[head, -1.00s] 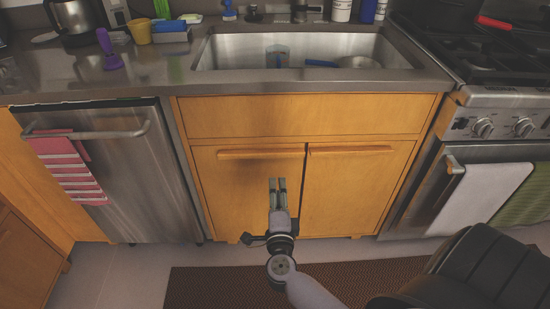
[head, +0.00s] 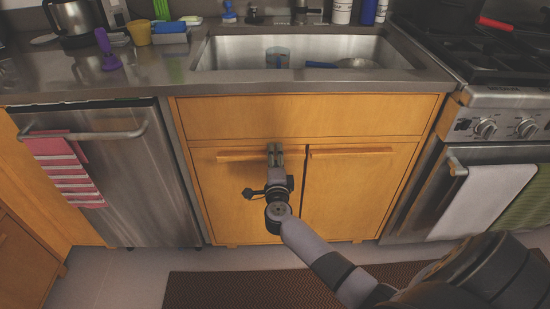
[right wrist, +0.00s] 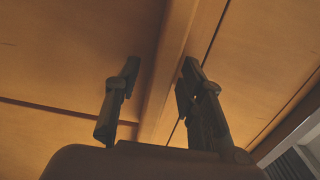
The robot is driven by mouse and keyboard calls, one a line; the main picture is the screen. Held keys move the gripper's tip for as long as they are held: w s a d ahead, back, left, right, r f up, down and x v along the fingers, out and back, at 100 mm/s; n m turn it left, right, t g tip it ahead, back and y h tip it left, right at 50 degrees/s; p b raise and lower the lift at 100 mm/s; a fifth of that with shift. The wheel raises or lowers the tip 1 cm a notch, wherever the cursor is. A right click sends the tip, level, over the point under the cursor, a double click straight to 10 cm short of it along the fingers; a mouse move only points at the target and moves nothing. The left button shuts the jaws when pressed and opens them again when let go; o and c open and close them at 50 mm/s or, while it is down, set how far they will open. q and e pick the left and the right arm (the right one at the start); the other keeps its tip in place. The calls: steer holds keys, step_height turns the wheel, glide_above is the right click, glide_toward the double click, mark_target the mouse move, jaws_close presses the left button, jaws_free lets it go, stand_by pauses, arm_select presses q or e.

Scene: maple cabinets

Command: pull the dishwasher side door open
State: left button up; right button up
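The sink cabinet has two wooden doors, both shut. The left door (head: 225,195), on the dishwasher's side, has a wooden bar handle (head: 238,156) along its top. My right gripper (head: 275,150) is at the right part of this handle. In the right wrist view my right gripper (right wrist: 160,66) has its fingers spread, one on each side of the handle bar (right wrist: 168,85). Clear gaps show between the fingers and the bar. My left gripper is out of view.
The steel dishwasher (head: 145,180) with a striped towel (head: 67,170) is on the left. The right cabinet door (head: 350,200) is beside my arm. The oven (head: 420,205) stands at the right. A brown mat (head: 220,288) lies on the floor.

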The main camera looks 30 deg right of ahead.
steer(key=shift+c, duration=0.3)
jaws_close()
stand_by(0.6)
